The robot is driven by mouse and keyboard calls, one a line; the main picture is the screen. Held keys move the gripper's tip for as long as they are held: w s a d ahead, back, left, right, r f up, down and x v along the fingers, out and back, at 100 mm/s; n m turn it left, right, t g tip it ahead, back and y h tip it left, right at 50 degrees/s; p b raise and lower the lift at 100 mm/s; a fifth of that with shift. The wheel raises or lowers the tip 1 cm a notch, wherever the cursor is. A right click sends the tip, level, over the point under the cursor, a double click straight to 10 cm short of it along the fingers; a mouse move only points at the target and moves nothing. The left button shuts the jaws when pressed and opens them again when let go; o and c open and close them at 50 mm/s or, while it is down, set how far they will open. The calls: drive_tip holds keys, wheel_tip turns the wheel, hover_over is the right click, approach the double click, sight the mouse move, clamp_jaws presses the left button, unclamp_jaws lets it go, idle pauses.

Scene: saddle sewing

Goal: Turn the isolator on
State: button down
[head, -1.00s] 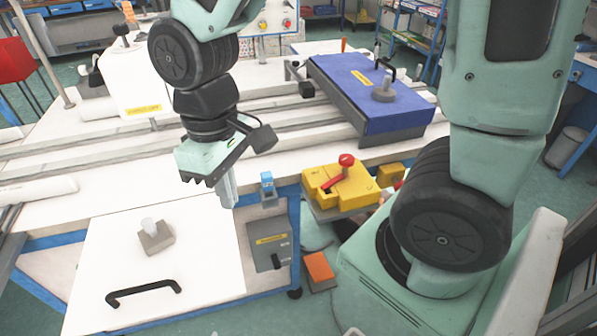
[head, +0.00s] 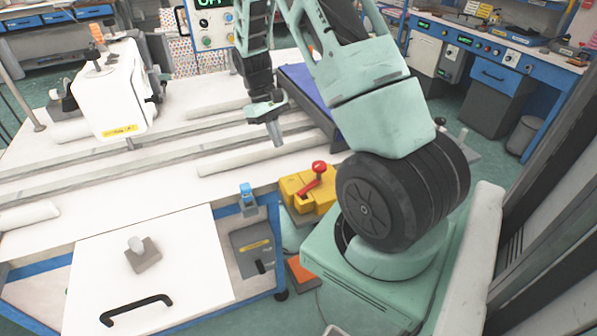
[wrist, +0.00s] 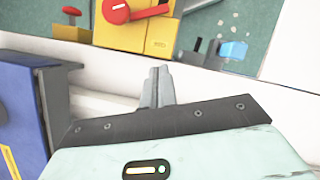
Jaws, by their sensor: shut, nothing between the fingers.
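My gripper (head: 277,142) is over the table, behind the yellow box, pointing down. Its fingers are shut and empty; in the wrist view the fingertips (wrist: 160,75) are together, apart from the box.
A blue-topped switch (head: 247,195) sits at the table's front edge. Below hangs a grey box (head: 255,248) with a black lever. A blue panel (head: 305,90) lies behind my arm. A white sewing machine (head: 115,90) stands at left. The white table (head: 110,185) has long rails.

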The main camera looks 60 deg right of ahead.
sight(303, 186)
drive_tip(key=p+x, duration=0.1)
drive_tip(key=x, duration=0.2)
drive_tip(key=p+x, duration=0.1)
drive_tip(key=x, duration=0.3)
drive_tip(key=p+x, duration=0.1)
drive_tip(key=x, duration=0.2)
drive_tip(key=shift+s+d+f, duration=0.1)
drive_tip(key=shift+s+d, duration=0.2)
drive_tip(key=shift+s, duration=0.05)
drive_tip(key=s, duration=0.1)
drive_tip(key=s+p, duration=0.1)
drive_tip(key=shift+s+a+r, duration=0.2)
drive_tip(key=shift+s, duration=0.1)
drive_tip(key=shift+s+f+p, duration=0.2)
drive_tip(key=shift+s+p, duration=0.15)
drive_tip(key=shift+s, duration=0.15)
